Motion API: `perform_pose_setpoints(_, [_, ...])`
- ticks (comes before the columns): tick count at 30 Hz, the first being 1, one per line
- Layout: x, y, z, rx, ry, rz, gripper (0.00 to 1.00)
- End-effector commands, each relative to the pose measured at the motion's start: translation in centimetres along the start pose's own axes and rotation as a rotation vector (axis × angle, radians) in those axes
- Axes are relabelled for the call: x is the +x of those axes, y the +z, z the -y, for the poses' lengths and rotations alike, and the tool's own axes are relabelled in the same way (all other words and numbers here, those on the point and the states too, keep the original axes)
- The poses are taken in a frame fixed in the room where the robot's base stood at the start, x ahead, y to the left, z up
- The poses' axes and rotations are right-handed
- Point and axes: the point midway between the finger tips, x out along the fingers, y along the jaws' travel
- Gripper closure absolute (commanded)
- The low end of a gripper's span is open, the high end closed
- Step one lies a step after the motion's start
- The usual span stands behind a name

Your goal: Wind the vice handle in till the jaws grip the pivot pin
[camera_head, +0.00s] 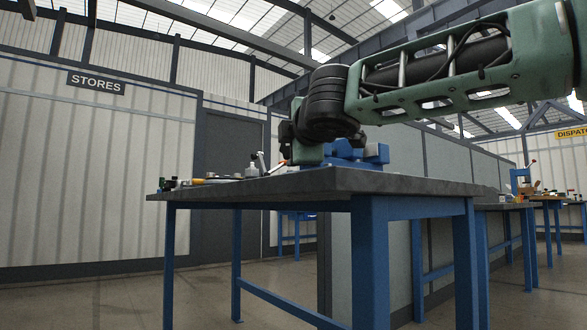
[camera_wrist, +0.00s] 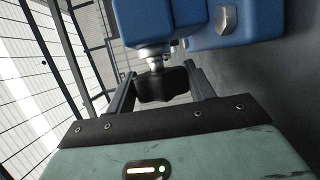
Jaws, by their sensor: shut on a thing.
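The blue vice (camera_head: 352,153) stands on the dark-topped bench, partly hidden behind my arm. In the wrist view the vice body (camera_wrist: 155,20) fills the top, with a metal screw (camera_wrist: 154,60) coming out toward me. My gripper (camera_wrist: 162,80) has one finger on each side of a dark vice handle (camera_wrist: 168,90) at the end of that screw, and is shut on it. In the head view my arm's end covers the handle and fingers. I cannot make out the pivot pin or the jaw gap in either view.
The bench top (camera_head: 400,183) carries small bottles and tools (camera_head: 215,179) on its left part. A second blue block with a bolt head (camera_wrist: 226,20) sits close to the right of the screw. Other benches (camera_head: 510,206) stand farther right.

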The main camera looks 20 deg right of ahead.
Motion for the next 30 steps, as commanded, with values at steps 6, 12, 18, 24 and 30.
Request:
perform_pose_setpoints(6, [0.04,-0.04,0.53,0.013,0.027,0.001,0.70])
perform_pose_setpoints(12, [0.02,-0.06,0.32,0.017,0.037,0.001,0.70])
perform_pose_setpoints(18, [0.02,-0.06,0.26,0.017,0.037,0.000,0.70])
perform_pose_setpoints(24, [0.03,-0.07,0.26,0.017,0.037,0.000,0.33])
perform_pose_setpoints(30, [0.02,-0.04,0.16,0.017,0.039,0.000,0.25])
